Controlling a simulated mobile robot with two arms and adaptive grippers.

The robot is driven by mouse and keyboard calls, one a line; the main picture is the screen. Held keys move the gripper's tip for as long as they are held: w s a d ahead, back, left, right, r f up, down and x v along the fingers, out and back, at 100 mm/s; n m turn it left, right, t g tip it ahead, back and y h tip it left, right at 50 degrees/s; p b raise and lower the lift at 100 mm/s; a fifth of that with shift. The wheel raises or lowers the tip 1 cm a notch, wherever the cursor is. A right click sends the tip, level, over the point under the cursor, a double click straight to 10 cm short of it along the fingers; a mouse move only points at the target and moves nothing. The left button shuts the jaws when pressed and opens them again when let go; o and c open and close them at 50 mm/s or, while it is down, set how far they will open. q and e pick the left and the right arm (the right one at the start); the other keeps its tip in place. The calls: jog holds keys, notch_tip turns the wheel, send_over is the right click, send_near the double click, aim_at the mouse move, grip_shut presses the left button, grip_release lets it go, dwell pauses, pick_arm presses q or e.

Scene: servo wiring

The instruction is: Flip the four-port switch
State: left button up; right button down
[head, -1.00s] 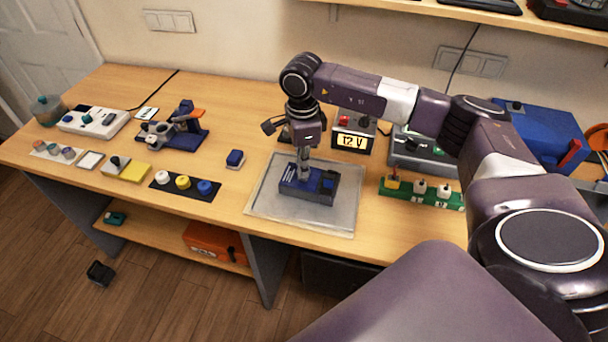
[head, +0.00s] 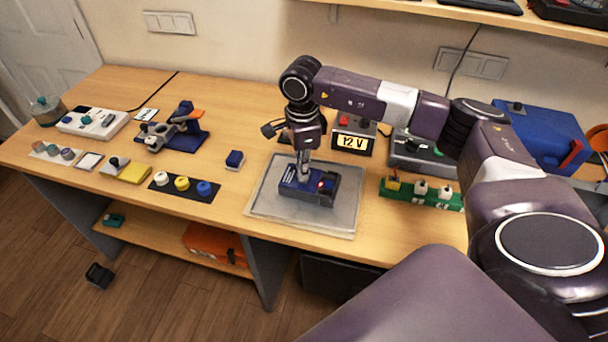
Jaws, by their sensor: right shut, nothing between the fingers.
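A dark blue box (head: 319,194) with pale lettering lies flat on the grey tray (head: 262,207). It looks like the four-port switch, but its ports are too small to make out. A red light glows on the right part of its top. My right gripper (head: 302,177) points down at the left-middle of the box top, fingers shut and empty. Its tips are at or just above the surface; I cannot tell if they touch. They hide a little of the top. My left gripper is out of view.
Behind the tray stands a 12 V display unit (head: 354,142). A green strip with plugs (head: 436,195) lies to the right, a small blue block (head: 235,159) to the left. A dark pad with three round knobs (head: 183,187) lies further left. The table's front edge is clear.

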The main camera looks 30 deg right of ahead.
jog(key=shift+r+p, duration=1.65)
jog(key=shift+r, duration=1.75)
